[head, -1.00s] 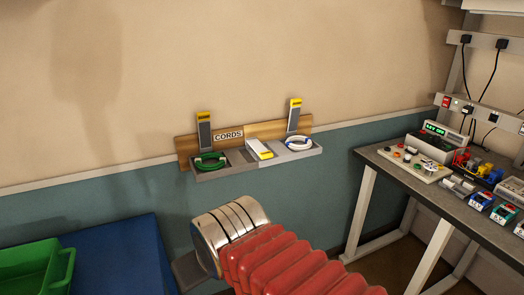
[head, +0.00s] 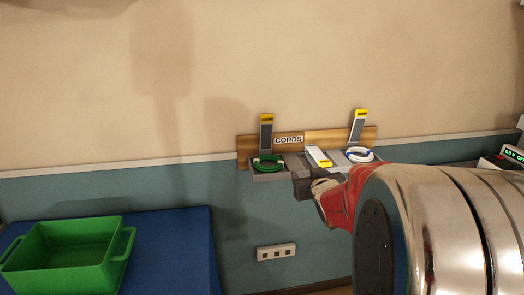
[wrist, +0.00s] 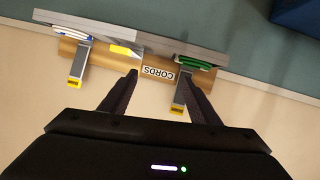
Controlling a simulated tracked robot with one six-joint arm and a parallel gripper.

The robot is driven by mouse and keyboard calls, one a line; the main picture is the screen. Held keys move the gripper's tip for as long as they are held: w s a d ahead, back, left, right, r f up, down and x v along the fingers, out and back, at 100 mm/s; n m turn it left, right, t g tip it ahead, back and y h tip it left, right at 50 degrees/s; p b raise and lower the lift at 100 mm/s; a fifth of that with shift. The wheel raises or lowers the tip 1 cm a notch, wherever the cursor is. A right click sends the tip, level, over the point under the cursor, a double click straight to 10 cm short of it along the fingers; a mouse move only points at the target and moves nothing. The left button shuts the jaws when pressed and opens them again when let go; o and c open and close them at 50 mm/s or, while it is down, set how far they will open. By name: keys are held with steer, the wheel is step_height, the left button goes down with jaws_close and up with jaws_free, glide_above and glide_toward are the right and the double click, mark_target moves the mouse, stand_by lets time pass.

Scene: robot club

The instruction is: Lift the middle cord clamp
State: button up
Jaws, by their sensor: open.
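The middle cord clamp (head: 318,156) is a pale flap with a yellow end, lying down over the grey cord shelf (head: 268,177). In the wrist view, which is upside down, its yellow end (wrist: 122,51) shows left of the CORDS label. The left clamp (head: 266,133) and right clamp (head: 357,127) stand up against the wall. A green cord (head: 268,163) lies under the left clamp and a white-and-blue cord (head: 359,155) under the right one. No cord is visible under the middle clamp. My gripper (wrist: 156,70) is open and empty, in front of the shelf, apart from the clamp.
A wooden backboard with a CORDS label (head: 288,140) is fixed to the wall. A green crate (head: 70,258) sits on a blue surface (head: 175,250) at lower left. A wall socket (head: 276,252) is below the shelf. Bench equipment (head: 505,160) shows at the right edge.

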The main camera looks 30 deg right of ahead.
steer(key=d+f+t, duration=0.2)
steer(key=d, duration=0.5)
steer(key=t, duration=0.2)
glide_toward(323, 160)
steer(key=shift+s+d+y, duration=0.15)
steer(key=shift+s+y, duration=0.15)
steer(key=shift+s, duration=0.35)
steer(key=x, duration=1.3)
steer(key=shift+w+d, duration=0.15)
steer(key=shift+w, duration=0.2)
steer(key=shift+c, duration=0.5)
jaws_close()
